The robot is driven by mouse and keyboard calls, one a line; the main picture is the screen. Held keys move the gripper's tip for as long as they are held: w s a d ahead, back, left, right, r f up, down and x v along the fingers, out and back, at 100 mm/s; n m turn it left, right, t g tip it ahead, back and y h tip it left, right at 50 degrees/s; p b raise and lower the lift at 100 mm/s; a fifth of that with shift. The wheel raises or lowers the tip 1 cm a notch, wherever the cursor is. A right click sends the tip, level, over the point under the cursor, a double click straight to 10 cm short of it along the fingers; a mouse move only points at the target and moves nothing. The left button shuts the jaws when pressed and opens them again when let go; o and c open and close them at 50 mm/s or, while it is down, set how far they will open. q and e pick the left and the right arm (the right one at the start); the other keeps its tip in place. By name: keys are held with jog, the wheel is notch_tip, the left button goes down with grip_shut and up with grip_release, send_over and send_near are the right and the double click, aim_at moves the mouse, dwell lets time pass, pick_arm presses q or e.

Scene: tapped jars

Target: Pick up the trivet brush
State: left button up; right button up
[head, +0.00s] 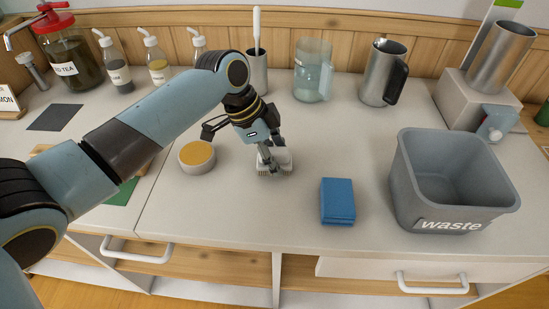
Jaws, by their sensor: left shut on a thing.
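The trivet brush, a small white block with tan bristles beneath (286,160), is at the middle of the counter. My left gripper (268,160) comes down on it from above, its fingers shut on it. The gripper hides part of the brush. The bristles are at or very near the counter top; I cannot tell whether they touch it. My right gripper is not in view.
A round pot with a yellow top (196,156) stands left of the brush. A folded blue cloth (338,201) lies to the right, before a grey waste bin (453,190). A glass pitcher (312,75) and metal jug (382,75) stand behind.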

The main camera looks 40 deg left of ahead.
aim_at(280, 153)
pick_arm(q)
jog(key=shift+r, duration=0.4)
jog(key=r, duration=0.3)
jog(key=shift+s+d+r, duration=0.25)
jog(key=shift+s+r, duration=0.1)
jog(key=s+d+r, duration=0.2)
jog(key=s, duration=0.1)
jog(key=s+d+r, duration=0.2)
jog(key=s, duration=0.1)
jog(key=s+d+r, duration=0.1)
jog(key=s+r, duration=0.1)
jog(key=s, duration=0.1)
jog(key=shift+d+r+b, duration=0.25)
jog(key=shift+d+b, duration=0.1)
jog(key=shift+d, duration=0.05)
